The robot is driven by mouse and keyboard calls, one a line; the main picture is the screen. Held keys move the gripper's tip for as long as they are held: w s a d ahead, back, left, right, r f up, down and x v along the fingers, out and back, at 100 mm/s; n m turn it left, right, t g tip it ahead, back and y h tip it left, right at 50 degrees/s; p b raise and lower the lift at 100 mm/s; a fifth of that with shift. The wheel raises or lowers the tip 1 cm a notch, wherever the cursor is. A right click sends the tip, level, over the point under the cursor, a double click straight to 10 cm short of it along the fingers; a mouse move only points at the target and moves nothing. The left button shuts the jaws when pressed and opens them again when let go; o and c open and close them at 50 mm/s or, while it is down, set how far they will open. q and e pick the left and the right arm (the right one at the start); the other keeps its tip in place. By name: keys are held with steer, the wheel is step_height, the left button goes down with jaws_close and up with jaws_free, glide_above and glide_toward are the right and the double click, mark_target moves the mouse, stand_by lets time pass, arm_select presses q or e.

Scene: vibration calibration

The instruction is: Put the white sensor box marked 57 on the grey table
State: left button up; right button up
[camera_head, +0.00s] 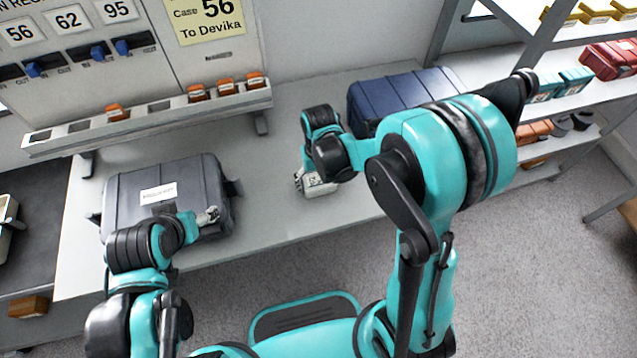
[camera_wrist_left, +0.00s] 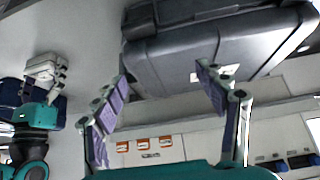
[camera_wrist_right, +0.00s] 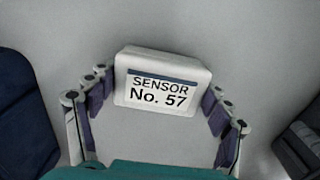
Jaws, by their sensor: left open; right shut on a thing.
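The white sensor box (camera_wrist_right: 160,80) shows its label "SENSOR No. 57" in the right wrist view, between the fingers of my right gripper (camera_wrist_right: 158,100). In the head view the box (camera_head: 320,187) is at or just over the front part of the grey table (camera_head: 275,213); I cannot tell whether it touches the top. My right gripper (camera_head: 305,183) is shut on it. My left gripper (camera_head: 209,217) is open and empty by the front of a dark grey case. Its spread fingers (camera_wrist_left: 165,85) show in the left wrist view with the case beyond.
The dark grey case (camera_head: 190,180) stands on the table's left part. A closed blue case (camera_head: 400,97) stands at the back right, partly behind my right arm. Bare tabletop lies between the cases.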

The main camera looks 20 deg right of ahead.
arm_select(q)
steer(key=shift+r, duration=0.1)
steer(key=shift+f, duration=0.25)
arm_select(e)
steer(key=shift+f, duration=0.2)
arm_select(q)
steer(key=shift+r, duration=0.1)
arm_select(e)
steer(key=o, duration=1.3)
steer(key=shift+c, duration=0.2)
steer(key=shift+r, duration=0.1)
